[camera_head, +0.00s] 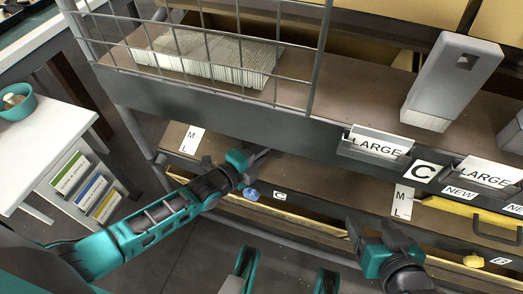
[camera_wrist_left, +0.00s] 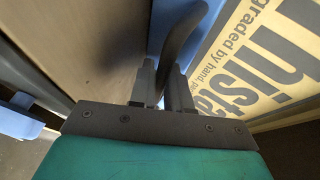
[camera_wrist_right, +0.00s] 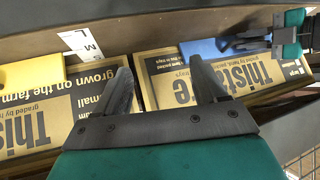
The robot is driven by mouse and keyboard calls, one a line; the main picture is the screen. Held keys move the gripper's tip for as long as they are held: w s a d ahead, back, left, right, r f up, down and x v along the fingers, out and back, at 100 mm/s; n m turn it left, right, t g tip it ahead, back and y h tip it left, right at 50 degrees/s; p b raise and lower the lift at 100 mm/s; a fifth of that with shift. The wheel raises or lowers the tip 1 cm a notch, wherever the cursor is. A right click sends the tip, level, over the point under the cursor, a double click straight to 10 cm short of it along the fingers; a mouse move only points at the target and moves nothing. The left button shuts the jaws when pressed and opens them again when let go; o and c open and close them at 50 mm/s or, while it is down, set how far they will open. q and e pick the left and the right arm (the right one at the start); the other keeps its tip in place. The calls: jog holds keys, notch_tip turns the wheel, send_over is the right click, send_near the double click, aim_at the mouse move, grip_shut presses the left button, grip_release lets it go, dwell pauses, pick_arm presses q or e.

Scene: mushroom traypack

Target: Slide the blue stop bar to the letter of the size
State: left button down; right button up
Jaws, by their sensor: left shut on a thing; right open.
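The blue stop bar (camera_wrist_right: 212,50) lies across the top of the printed boxes in the right wrist view. In the head view only a small blue part (camera_head: 251,195) shows beside my left gripper (camera_head: 262,157); the rest is hidden. In the left wrist view my left gripper (camera_wrist_left: 163,98) is shut on a dark curved handle (camera_wrist_left: 183,42) against the blue bar. A white size card (camera_head: 188,138) with M and L visible is on the shelf left of that gripper. Another size card (camera_head: 402,202) is further right; it also shows in the right wrist view (camera_wrist_right: 82,45). My right gripper (camera_wrist_right: 165,85) is open and empty above the boxes.
A yellow bar (camera_head: 455,208) with a dark handle lies at the right, with a yellow knob (camera_head: 473,260) below it. LARGE signs (camera_head: 375,143) hang on the shelf edge above. A white side table (camera_head: 45,135) is at the left.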

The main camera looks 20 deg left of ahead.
pick_arm(q)
jog(key=s+p, duration=0.1)
jog(key=s, duration=0.1)
jog(key=s+f, duration=0.1)
jog(key=s, duration=0.2)
jog(key=s+f+p, duration=0.1)
jog(key=s, duration=0.1)
jog(key=shift+s+a+f+p, duration=0.1)
jog(key=shift+s+a+p, duration=0.05)
jog(key=shift+s+p, duration=0.2)
jog(key=shift+s+f, duration=0.15)
jog(key=shift+s, duration=0.35)
jog(key=c, duration=1.2)
grip_release()
pick_arm(e)
jog(key=shift+d+r, duration=0.35)
jog(key=shift+r, duration=0.25)
pick_arm(q)
jog(key=shift+o, duration=0.2)
jog(key=shift+a, duration=0.1)
pick_arm(e)
jog(key=shift+s+r, duration=0.1)
jog(key=shift+s, duration=0.05)
